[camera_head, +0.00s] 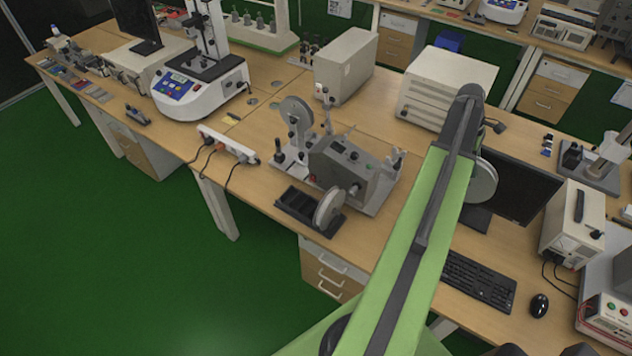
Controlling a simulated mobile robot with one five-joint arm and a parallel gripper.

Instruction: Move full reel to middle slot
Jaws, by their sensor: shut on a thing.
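My green and dark grey arm reaches forward over the right part of the bench, and its far end hides my gripper's fingers. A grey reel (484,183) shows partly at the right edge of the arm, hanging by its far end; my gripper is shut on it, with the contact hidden. A black slotted holder (293,208) lies on the front of the bench. Another light grey reel (328,209) stands upright at its right end. The holder's middle part looks empty. Behind it is a grey winding machine (340,165) with a reel (297,113) mounted at its left.
A monitor (520,187), keyboard (478,281) and mouse (539,305) are right of my arm. A white power strip (228,144) lies left of the machine. Beige boxes (346,62) stand behind. Open green floor (130,260) lies front left.

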